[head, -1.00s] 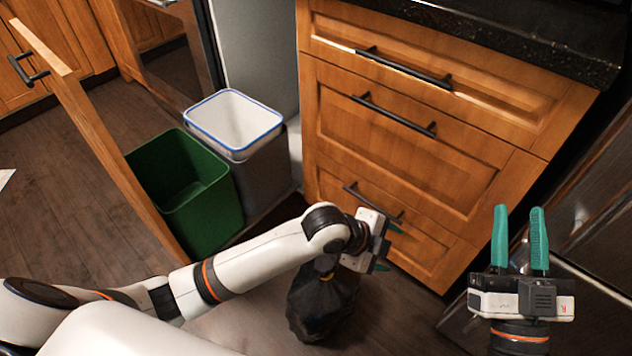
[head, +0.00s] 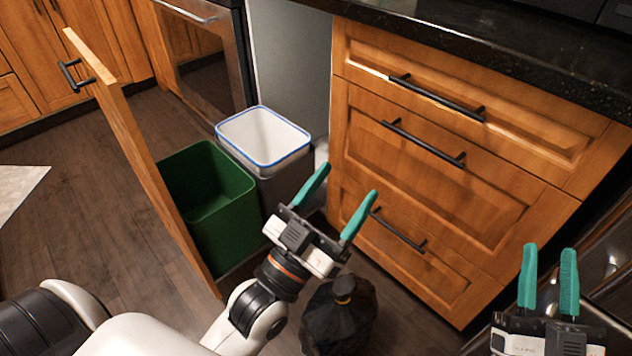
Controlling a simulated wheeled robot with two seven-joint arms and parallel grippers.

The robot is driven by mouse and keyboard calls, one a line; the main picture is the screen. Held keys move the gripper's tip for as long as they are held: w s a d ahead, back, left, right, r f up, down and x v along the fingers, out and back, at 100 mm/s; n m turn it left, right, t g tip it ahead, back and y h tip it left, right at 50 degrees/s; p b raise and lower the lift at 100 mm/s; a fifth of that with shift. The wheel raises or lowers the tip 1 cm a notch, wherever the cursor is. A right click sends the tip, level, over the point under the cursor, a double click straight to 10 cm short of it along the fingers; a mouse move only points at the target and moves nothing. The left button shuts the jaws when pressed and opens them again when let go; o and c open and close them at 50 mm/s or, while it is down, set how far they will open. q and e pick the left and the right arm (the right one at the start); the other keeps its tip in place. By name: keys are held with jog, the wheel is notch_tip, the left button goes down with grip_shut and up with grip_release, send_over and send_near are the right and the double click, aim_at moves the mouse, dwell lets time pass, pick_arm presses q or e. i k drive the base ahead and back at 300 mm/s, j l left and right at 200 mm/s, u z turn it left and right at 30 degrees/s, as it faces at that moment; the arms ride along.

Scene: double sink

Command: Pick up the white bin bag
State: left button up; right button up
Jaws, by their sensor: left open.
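A white bin bag with a blue rim (head: 262,136) lines the rear bin of the pull-out, in the middle of the head view. The bag's white inside shows; its bottom is hidden. My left gripper (head: 342,192) is open and empty, its teal fingers pointing up and right, in front of and to the right of the bins. It is apart from the white bag. My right gripper (head: 549,280) has its two teal fingers apart with nothing between them, at the lower right.
A green bin (head: 208,200) stands in front of the white-lined one, behind the open wooden door panel (head: 140,160). A tied black bag (head: 338,318) sits on the floor below my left gripper. Wooden drawers (head: 440,170) with dark handles stand right of the bins.

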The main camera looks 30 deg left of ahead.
aim_at(266, 141)
jog(key=j+u, duration=0.7)
jog(key=u, duration=0.2)
jog(key=i+j+u, duration=0.3)
jog(key=i, duration=0.3)
jog(key=j, duration=0.1)
